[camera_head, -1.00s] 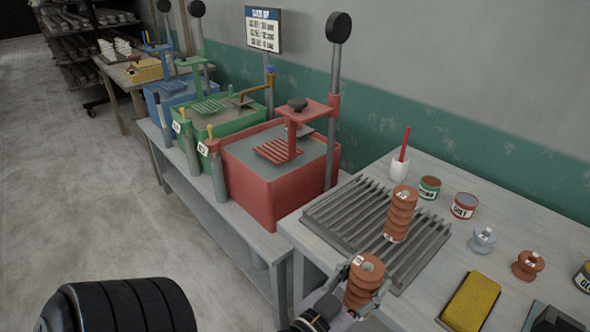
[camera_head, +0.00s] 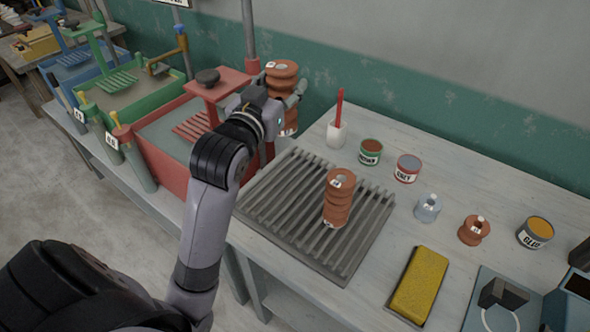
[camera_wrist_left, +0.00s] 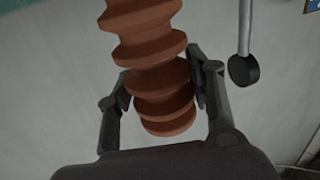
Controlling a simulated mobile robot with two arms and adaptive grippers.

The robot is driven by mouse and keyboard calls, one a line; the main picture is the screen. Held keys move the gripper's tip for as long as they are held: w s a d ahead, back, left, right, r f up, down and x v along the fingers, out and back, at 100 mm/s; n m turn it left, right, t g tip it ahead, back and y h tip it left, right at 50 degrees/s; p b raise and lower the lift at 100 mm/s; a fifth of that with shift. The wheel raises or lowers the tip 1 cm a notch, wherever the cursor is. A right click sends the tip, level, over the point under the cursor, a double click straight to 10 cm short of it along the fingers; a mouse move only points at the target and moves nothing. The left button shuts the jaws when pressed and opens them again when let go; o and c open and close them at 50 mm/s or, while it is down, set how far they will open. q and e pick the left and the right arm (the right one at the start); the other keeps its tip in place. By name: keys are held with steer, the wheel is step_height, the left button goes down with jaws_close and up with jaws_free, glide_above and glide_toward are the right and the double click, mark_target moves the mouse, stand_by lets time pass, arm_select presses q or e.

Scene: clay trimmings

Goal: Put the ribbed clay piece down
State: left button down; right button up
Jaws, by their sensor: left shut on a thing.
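My left gripper (camera_head: 285,97) is shut on a ribbed orange-brown clay piece (camera_head: 282,72) and holds it upright near the red basin. In the left wrist view the same ribbed clay piece (camera_wrist_left: 152,50) sits between the two fingers of the gripper (camera_wrist_left: 165,95), with the grey wall behind. A second ribbed clay piece (camera_head: 338,198) stands upright on the grey slatted rack (camera_head: 278,210). My right gripper is not in view.
The red basin (camera_head: 165,165) with a raised red holder (camera_head: 209,85) is left of the rack. The rack's left part is bare.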

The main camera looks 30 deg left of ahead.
arm_select(q)
step_height(320, 180, down, 19)
steer(key=b, duration=0.1)
steer(key=shift+s, duration=0.35)
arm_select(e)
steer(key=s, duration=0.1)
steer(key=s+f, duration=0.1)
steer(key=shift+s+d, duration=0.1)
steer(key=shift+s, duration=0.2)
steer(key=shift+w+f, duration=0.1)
arm_select(q)
steer(key=c, duration=1.2)
jaws_free()
steer(key=shift+f, duration=0.2)
steer(key=o, duration=0.4)
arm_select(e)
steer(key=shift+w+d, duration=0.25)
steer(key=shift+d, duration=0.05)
